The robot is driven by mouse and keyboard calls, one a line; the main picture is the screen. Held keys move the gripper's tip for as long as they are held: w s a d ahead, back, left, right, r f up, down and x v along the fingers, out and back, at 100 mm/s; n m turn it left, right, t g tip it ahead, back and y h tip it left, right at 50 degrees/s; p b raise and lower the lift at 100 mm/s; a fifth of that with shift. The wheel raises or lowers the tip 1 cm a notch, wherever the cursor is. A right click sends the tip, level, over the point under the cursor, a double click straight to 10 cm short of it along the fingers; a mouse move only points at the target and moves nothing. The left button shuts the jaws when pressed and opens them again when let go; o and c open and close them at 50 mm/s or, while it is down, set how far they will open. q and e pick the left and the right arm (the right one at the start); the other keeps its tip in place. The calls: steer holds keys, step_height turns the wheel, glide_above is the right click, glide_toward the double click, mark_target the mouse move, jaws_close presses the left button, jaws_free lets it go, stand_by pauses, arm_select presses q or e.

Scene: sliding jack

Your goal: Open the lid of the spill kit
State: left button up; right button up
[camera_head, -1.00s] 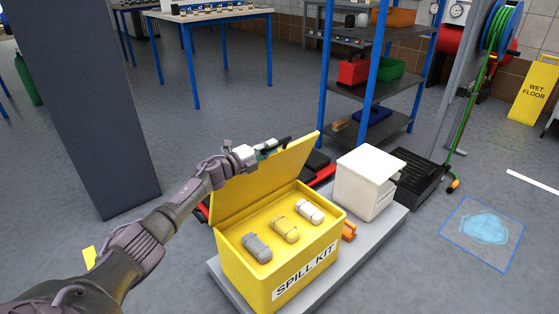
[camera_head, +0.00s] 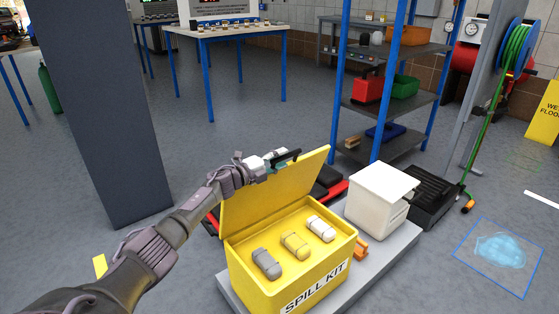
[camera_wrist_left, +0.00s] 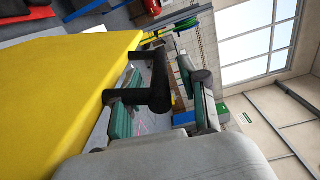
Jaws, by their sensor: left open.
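The yellow spill kit (camera_head: 310,296) stands on a low grey platform, with its lid (camera_head: 277,190) raised and leaning back. My left gripper (camera_head: 283,160) is at the lid's top edge, by the black handle (camera_head: 290,158). In the left wrist view the lid (camera_wrist_left: 60,85) fills the left side and the black handle (camera_wrist_left: 152,80) stands out from it, between the open fingers of my left gripper (camera_wrist_left: 165,108). Whether the fingers touch the handle is unclear. My right gripper is not in view.
A white box (camera_head: 377,203) stands on the platform (camera_head: 402,236) right of the kit. A grey pillar (camera_head: 108,130) rises at the left. A blue-framed shelf (camera_head: 385,105) is behind. A blue puddle (camera_head: 500,250) lies on the floor at the right.

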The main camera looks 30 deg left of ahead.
arm_select(q)
steer(key=v, duration=1.2)
steer(key=shift+s, duration=0.1)
stand_by(0.4)
